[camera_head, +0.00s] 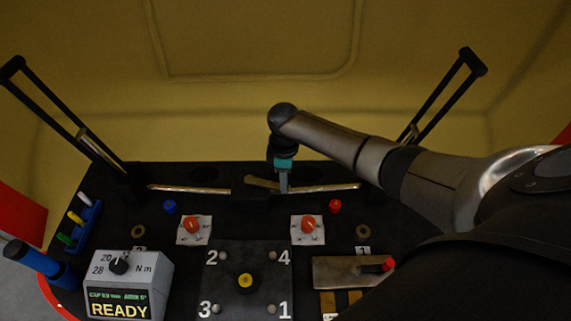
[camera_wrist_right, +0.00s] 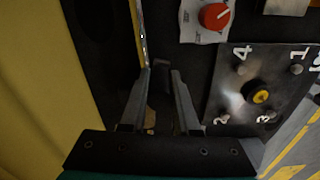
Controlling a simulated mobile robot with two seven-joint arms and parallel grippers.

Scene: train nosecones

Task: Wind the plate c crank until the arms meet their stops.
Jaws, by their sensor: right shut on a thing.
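The crank (camera_head: 261,183) is at the back middle of the black worktop, above a dark block between two silver rods. My right gripper (camera_head: 283,187) reaches down onto it from above and is shut on its grip. In the right wrist view my fingers (camera_wrist_right: 160,75) stand on either side of a dark grip, with a brownish part of the crank (camera_wrist_right: 152,115) below; the contact is dim. Two black arms, left (camera_head: 62,110) and right (camera_head: 445,95), slant up and outward. Whether either touches a stop cannot be told. My left gripper is not in view.
A square plate numbered 1 to 4 with a yellow knob (camera_head: 245,281) lies in front. Two red knobs (camera_head: 194,225) (camera_head: 307,224) flank it. A display box (camera_head: 125,285) reads READY. A blue holder (camera_head: 86,222) and a blue-black tool (camera_head: 40,262) are at left. A yellow wall stands behind.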

